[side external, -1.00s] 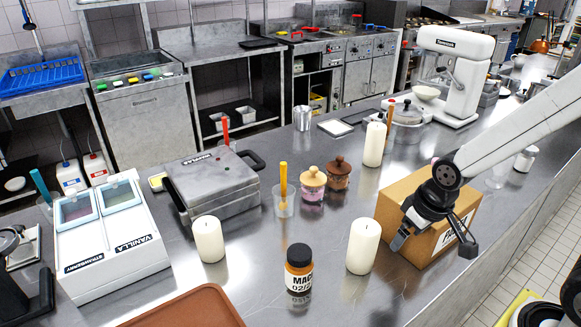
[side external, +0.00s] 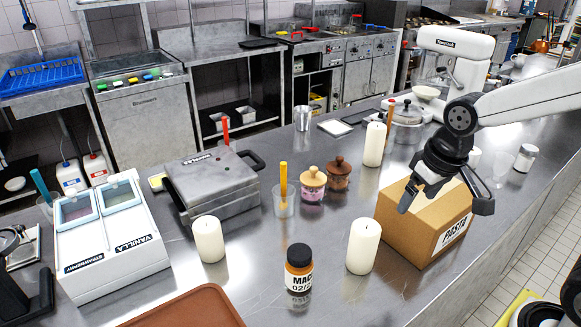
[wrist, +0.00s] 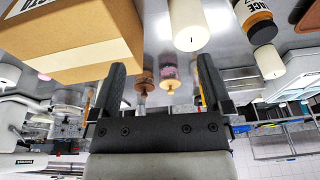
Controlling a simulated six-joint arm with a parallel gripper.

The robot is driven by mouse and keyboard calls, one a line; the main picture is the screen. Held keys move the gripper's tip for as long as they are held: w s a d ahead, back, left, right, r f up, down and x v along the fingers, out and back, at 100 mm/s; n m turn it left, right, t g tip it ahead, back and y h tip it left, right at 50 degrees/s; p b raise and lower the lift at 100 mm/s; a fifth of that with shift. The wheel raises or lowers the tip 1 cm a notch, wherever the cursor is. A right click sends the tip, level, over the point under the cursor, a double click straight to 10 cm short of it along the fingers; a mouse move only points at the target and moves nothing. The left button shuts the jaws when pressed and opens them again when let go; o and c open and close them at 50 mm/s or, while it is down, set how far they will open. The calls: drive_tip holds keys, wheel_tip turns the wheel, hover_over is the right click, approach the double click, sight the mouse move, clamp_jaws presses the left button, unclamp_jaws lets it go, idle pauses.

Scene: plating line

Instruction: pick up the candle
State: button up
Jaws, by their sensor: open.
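Three white pillar candles stand upright on the steel counter. In the side view, one candle (side external: 363,246) is at front right beside the cardboard box, one candle (side external: 208,239) is at front left, and one candle (side external: 374,144) is farther back. My gripper (side external: 442,200) is open and empty, above the box and to the right of the front right candle, apart from it. In the wrist view my open gripper (wrist: 162,64) has nothing between its fingers. A white candle (wrist: 187,25) shows at top centre, and another (wrist: 270,62) at right.
The cardboard box (side external: 405,228) labelled PASTA is just below my gripper. Two lidded jars (side external: 312,184) and a glass with a yellow handle (side external: 284,200) stand behind. A brown tray (side external: 190,308) lies in front.

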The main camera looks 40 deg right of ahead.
drive_tip(key=w+m, duration=0.2)
drive_tip(key=m, duration=0.2)
drive_tip(key=m+g, duration=0.3)
drive_tip(key=m, duration=1.1)
approach(366, 226)
drive_tip(key=shift+s+f, duration=0.15)
drive_tip(key=shift+f, duration=1.6)
drive_tip(key=shift+s+f, duration=0.1)
drive_tip(key=shift+f, duration=1.7)
drive_tip(key=shift+f, duration=0.1)
drive_tip(key=shift+f, duration=2.5)
drive_tip(key=c, duration=1.3)
drive_tip(key=shift+o, duration=0.2)
drive_tip(key=shift+r, duration=0.2)
